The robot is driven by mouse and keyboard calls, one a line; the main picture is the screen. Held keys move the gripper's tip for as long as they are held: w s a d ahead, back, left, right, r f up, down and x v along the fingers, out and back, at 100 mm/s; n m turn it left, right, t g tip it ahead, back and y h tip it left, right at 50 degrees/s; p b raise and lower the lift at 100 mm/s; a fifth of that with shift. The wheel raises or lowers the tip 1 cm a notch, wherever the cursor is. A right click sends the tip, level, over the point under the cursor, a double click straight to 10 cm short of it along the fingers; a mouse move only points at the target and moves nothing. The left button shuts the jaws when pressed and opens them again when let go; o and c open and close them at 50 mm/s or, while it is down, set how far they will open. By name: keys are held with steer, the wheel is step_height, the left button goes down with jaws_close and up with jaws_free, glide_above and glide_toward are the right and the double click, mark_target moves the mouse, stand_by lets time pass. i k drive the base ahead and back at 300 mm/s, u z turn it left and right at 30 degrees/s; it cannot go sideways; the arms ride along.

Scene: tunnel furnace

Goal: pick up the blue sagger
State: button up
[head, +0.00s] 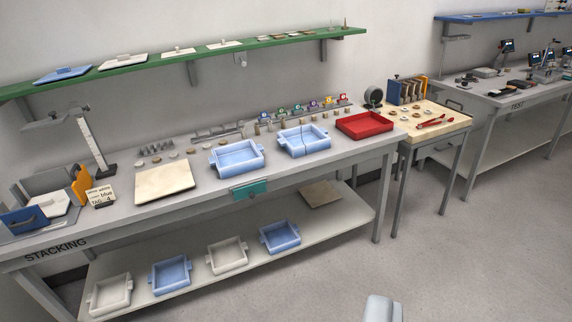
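Two blue saggers with end handles stand on the grey stacking bench: one left of centre (240,170) and one to its right (308,152), which has a dark line down its near wall. Two more blue saggers stand on the lower shelf, one at left (172,286) and one at right (282,246). White saggers (110,306) and (228,267) stand beside them. Only a pale piece of what appears to be my gripper (383,308) shows at the bottom edge, over the floor and far from the saggers. Its fingertips cannot be made out.
A red tray (366,125) and a beige board (164,181) lie on the bench (210,203). A green wall shelf (200,53) with lids hangs above. A small side table (450,127) and a test bench (510,101) stand at right. The grey floor (460,260) in front is clear.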

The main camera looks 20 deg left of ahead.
mark_target(237, 158)
steer(key=u, duration=0.35)
steer(key=i, duration=1.5)
steer(key=u, duration=1)
steer(key=i, duration=1.25)
steer(key=u, duration=0.55)
